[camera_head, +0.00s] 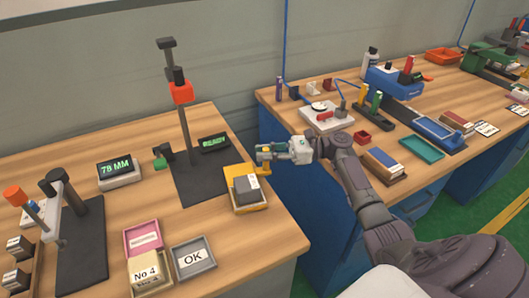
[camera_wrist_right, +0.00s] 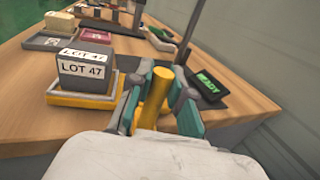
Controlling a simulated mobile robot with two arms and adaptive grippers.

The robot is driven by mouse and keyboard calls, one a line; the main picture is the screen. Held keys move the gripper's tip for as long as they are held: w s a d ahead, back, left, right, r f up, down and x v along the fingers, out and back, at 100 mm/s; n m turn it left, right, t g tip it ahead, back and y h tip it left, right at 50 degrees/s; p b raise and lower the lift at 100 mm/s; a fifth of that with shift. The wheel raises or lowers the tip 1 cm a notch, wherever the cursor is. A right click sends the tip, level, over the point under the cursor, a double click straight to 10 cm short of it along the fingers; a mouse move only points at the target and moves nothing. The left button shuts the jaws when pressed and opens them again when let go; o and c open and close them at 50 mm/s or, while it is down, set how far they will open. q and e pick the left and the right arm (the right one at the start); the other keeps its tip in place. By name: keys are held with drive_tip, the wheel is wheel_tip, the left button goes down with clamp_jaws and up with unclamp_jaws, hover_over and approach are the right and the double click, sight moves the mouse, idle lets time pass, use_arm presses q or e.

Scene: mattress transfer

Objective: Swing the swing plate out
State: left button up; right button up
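The yellow swing plate (camera_head: 246,208) sits at the front right edge of the dark press stand base (camera_head: 200,187). It carries a dark grey block (camera_head: 247,188), whose LOT 47 label reads in the wrist view (camera_wrist_right: 85,70). The plate's yellow rim also shows there (camera_wrist_right: 82,100). My right gripper (camera_head: 266,157) is at the plate's far right corner. In the wrist view, its teal fingers (camera_wrist_right: 160,100) stand close on both sides of an upright yellow handle (camera_wrist_right: 155,95) and appear shut on it. My left gripper is not in view.
A post with an orange head (camera_head: 181,92) rises from the stand base. A display reading READY (camera_head: 215,143) stands beside it. A grey OK tray (camera_head: 193,257) and a No 4 tray (camera_head: 149,273) lie in front. A gap separates this table from the right bench (camera_head: 290,112).

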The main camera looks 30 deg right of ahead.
drive_tip(key=o, duration=0.4)
drive_tip(key=shift+d, duration=0.1)
drive_tip(key=shift+o, duration=0.2)
drive_tip(key=v, duration=1.2)
